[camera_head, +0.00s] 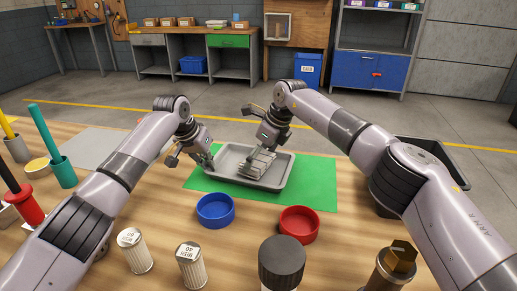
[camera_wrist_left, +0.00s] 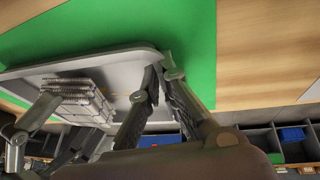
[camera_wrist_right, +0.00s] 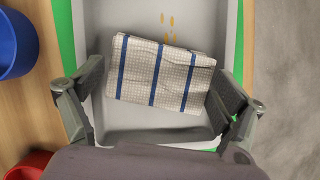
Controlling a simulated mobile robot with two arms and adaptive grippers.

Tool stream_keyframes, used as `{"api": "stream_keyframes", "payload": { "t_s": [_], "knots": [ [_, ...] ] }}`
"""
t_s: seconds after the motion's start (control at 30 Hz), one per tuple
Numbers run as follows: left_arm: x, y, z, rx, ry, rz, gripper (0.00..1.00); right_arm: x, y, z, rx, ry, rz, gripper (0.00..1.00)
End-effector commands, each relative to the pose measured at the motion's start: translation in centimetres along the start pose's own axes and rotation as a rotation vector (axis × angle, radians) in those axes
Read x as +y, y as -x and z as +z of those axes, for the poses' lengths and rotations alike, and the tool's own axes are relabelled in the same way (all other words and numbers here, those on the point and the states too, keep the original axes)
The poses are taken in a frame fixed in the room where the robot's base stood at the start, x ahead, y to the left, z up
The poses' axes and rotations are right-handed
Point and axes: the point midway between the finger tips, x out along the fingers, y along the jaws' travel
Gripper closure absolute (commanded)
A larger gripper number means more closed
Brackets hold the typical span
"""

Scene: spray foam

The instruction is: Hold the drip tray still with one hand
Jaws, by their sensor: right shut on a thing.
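The grey drip tray (camera_head: 284,176) lies on a green mat in the head view. My left gripper (camera_head: 208,165) is at the tray's left end. In the left wrist view its fingers (camera_wrist_left: 161,72) come close together at the tray's rim, one inside and one outside, shut on it. A folded white checked cloth with blue stripes (camera_wrist_right: 160,75) lies across the tray, and it also shows in the head view (camera_head: 258,163). My right gripper (camera_wrist_right: 155,115) has its fingers on either side of the cloth, shut on it. Orange drops (camera_wrist_right: 167,28) spot the tray floor beyond the cloth.
A blue dish (camera_head: 215,211) and a red dish (camera_head: 299,225) stand in front of the green mat (camera_head: 318,190). Two metal canisters (camera_head: 134,250) (camera_head: 191,264) and a black-capped container (camera_head: 281,262) stand nearer. A dark bin (camera_head: 440,155) is at the right.

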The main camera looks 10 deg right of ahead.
Motion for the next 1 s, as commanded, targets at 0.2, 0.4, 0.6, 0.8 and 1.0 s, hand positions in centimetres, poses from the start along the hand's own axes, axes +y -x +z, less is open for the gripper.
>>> {"api": "stream_keyframes", "payload": {
  "t_s": [0.2,0.4,0.6,0.8,1.0],
  "knots": [
    [0.0,0.0,0.0,0.001,0.000,0.000,1.00,0.3,-1.8,0.8,-0.001,0.001,0.001,0.31],
    [0.0,0.0,0.0,0.001,-0.001,0.000,1.00,0.6,-2.3,1.9,-0.001,0.000,0.001,0.31],
    [0.1,0.0,-0.1,0.001,-0.001,0.001,1.00,0.9,-2.7,2.8,0.000,0.000,0.001,0.31],
    [0.0,0.1,-0.1,0.002,-0.001,0.000,1.00,0.4,-2.3,1.8,-0.001,0.001,0.000,0.31],
    [0.0,0.1,-0.1,0.002,-0.001,0.000,1.00,0.2,-1.8,0.7,0.000,0.001,0.000,0.31]
  ]
}}
